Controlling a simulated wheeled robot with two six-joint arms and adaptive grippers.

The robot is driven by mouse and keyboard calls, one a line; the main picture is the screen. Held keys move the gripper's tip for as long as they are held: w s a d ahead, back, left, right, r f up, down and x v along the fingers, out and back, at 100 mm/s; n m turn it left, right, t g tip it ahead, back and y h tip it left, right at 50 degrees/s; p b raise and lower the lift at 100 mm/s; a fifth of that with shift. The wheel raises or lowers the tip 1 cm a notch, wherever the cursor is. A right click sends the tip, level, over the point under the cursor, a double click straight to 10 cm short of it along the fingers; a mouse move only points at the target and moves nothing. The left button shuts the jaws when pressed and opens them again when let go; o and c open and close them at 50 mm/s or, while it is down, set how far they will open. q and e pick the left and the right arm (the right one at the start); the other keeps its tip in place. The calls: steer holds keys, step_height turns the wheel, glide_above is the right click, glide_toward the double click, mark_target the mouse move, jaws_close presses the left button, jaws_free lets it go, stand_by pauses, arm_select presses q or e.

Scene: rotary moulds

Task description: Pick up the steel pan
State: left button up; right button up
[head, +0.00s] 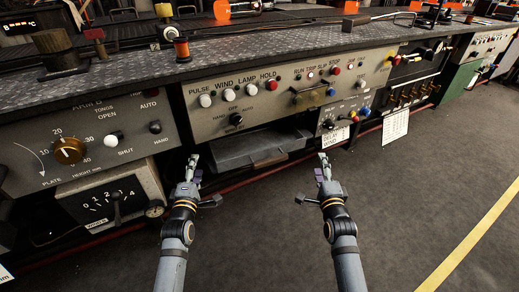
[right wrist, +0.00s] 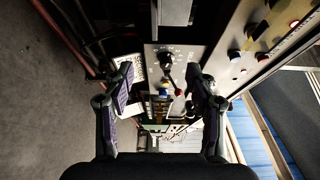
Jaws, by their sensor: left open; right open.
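A dark grey, shallow steel pan (head: 235,152) sits in the low recess under the wide control panel in the head view. A small brownish piece shows at its front edge. My left gripper (head: 194,170) is open and empty in front of the pan's left end, apart from it. My right gripper (head: 323,168) is open and empty, to the right of the pan and a little in front. In the right wrist view my right gripper (right wrist: 165,92) has its fingers spread with nothing between them.
A wide panel (head: 225,112) with knobs and lamps overhangs the pan. A dial box (head: 110,203) stands at left. A smaller switch box (head: 343,115) with hanging paper labels is at right. A red pipe (head: 290,152) runs low along the front. The grey floor (head: 410,200) is clear.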

mark_target(205, 152)
arm_select(q)
steer(key=w, duration=0.8)
steer(key=shift+w+d, duration=0.15)
steer(key=shift+w, duration=0.2)
arm_select(e)
steer(key=w+a, duration=0.1)
steer(key=w, duration=0.7)
steer(key=shift+w+a, duration=0.25)
steer(key=shift+w, duration=0.1)
arm_select(q)
steer(key=shift+d, duration=0.55)
arm_select(e)
steer(key=shift+a, duration=0.5)
arm_select(q)
steer(key=shift+r, duration=0.1)
arm_select(e)
steer(key=shift+r, duration=0.1)
